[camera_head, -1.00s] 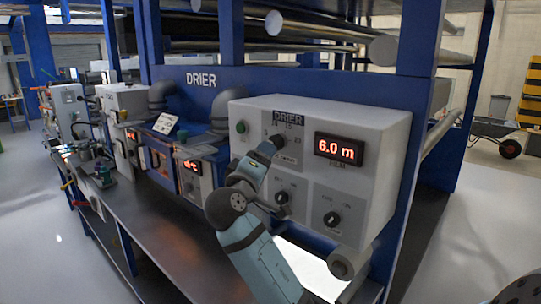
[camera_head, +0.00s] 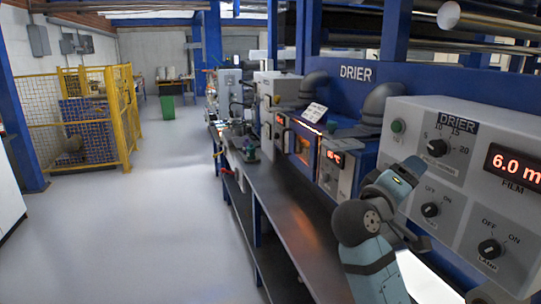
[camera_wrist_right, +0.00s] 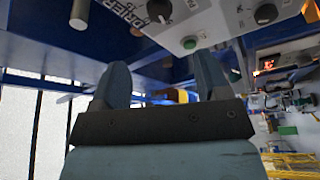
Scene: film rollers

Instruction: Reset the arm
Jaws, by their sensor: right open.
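My right arm (camera_head: 372,270) comes up from the bottom right in the head view, with its grey joint in front of the bench. My right gripper (camera_head: 414,166) is in front of the left part of the white drier control panel (camera_head: 470,205), partly overlapping it. In the right wrist view the two fingers of this gripper (camera_wrist_right: 160,78) are spread apart with nothing between them. The panel's knobs (camera_wrist_right: 159,11) and green button (camera_wrist_right: 190,43) lie beyond the fingers there. My left gripper is out of view.
A long dark bench (camera_head: 290,215) with machine units runs along the blue drier frame (camera_head: 355,73). Open grey floor (camera_head: 150,230) lies to the left. A yellow fenced cage (camera_head: 120,110) and a green bin (camera_head: 167,107) stand farther back.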

